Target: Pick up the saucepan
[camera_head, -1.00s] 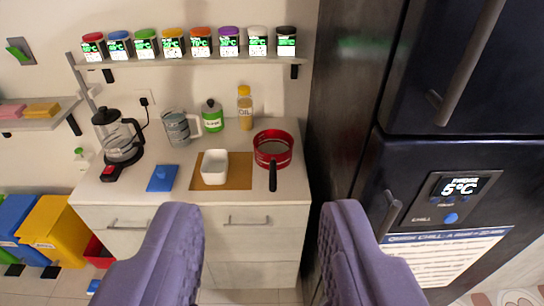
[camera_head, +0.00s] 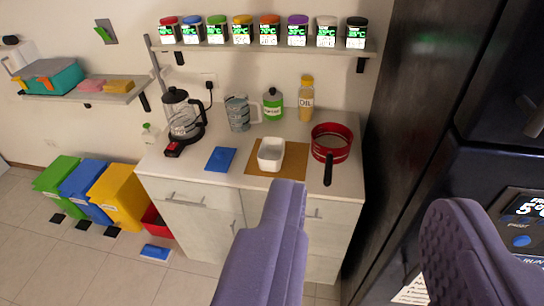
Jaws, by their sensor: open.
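The red saucepan (camera_head: 331,143) stands upright on the right end of the white counter (camera_head: 199,178), near the dark fridge. Its black handle (camera_head: 328,169) points toward me over the counter's front edge. My gripper (camera_head: 365,200) is open and empty, with two purple fingers wide apart in the foreground. The saucepan appears beyond the gap between the fingers, apart from both of them.
A white bowl (camera_head: 270,154) on a brown board, a blue block (camera_head: 220,159), a coffee maker (camera_head: 183,120), a pitcher (camera_head: 239,113) and an oil bottle (camera_head: 305,98) share the counter. A shelf (camera_head: 262,46) of spice jars hangs above. The fridge (camera_head: 425,110) bounds the right.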

